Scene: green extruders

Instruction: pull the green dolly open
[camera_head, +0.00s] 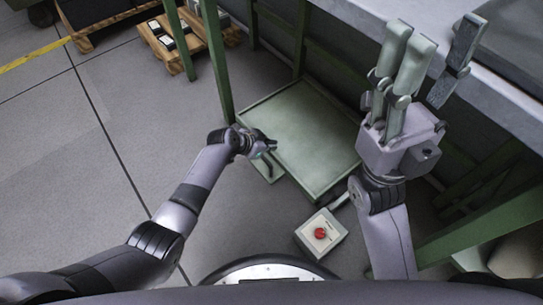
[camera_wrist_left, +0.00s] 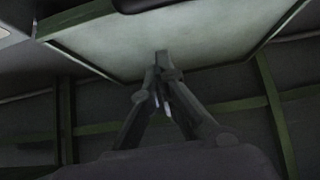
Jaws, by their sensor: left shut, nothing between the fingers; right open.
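The green dolly (camera_head: 310,135) is a flat, pale green tray with a raised rim, low between green frame legs in the head view. Its pale surface and green rim also show in the left wrist view (camera_wrist_left: 115,55). My left gripper (camera_head: 270,147) is at the dolly's left edge, beside a small green bracket (camera_head: 268,172). Its fingers are shut with nothing between them; they also show in the left wrist view (camera_wrist_left: 161,62) in front of the pale surface. I cannot tell whether they touch the dolly. My right gripper (camera_head: 435,42) is open and empty, raised near the grey worktop's edge.
A control box with a red button (camera_head: 320,233) stands in front of the dolly. A green leg (camera_head: 216,65) rises behind the left gripper. A wooden pallet (camera_head: 175,50) lies at the back left. The grey worktop (camera_head: 390,15) is at the upper right. The left floor is clear.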

